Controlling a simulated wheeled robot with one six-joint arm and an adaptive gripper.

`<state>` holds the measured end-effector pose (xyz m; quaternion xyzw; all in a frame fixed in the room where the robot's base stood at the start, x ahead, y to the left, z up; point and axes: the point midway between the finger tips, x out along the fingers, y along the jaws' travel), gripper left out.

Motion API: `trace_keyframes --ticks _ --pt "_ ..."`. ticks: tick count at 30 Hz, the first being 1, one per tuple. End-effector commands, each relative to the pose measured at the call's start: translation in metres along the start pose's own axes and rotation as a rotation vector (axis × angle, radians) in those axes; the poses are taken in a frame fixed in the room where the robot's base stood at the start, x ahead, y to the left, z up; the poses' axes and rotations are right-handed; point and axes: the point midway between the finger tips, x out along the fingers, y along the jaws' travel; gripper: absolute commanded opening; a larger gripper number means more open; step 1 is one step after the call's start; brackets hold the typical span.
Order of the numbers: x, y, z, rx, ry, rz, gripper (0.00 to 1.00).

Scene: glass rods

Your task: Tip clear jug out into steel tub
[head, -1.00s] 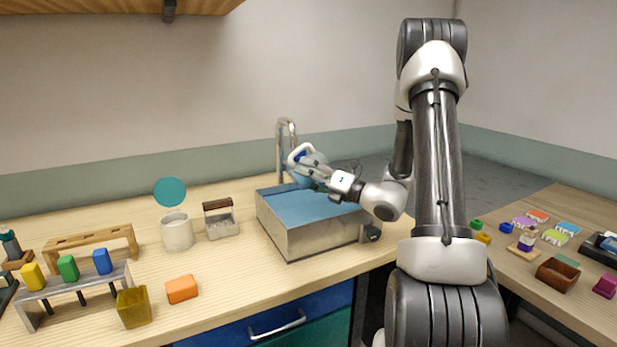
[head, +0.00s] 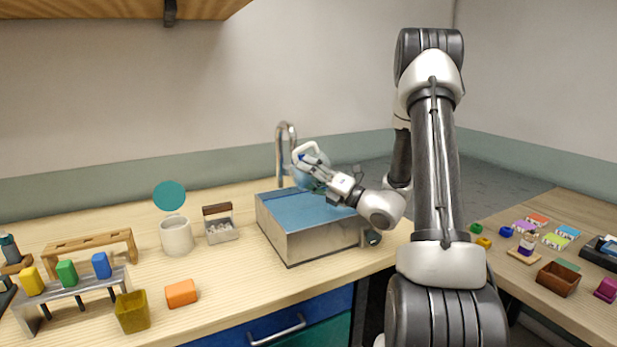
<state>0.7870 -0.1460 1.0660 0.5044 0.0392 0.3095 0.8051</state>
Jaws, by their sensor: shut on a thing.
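The steel tub (head: 312,245) stands on the wooden counter below a tall curved tap and shows a blue surface inside. The clear jug (head: 308,181), bluish and see-through with a pale handle, is over the back right part of the tub. My gripper (head: 318,170) is shut on the jug near its handle. The jug's lower part and mouth are partly hidden by the gripper, so I cannot tell its exact tilt or whether anything flows from it.
The tap (head: 281,150) rises just behind the jug. A white canister (head: 177,235) and a small caddy (head: 220,225) stand left of the tub. An orange block (head: 181,293) and an olive cup (head: 132,311) lie nearer the front. Counter between them and the tub is clear.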

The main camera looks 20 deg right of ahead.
Motion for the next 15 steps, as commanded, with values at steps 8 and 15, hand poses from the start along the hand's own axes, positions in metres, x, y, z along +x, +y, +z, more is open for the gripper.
trace_keyframes --ticks 8,15 --pt "0.0001 0.0004 0.0002 -0.002 0.001 0.0 0.33" --pt "0.001 0.0058 0.0051 0.084 -0.044 0.037 0.33"
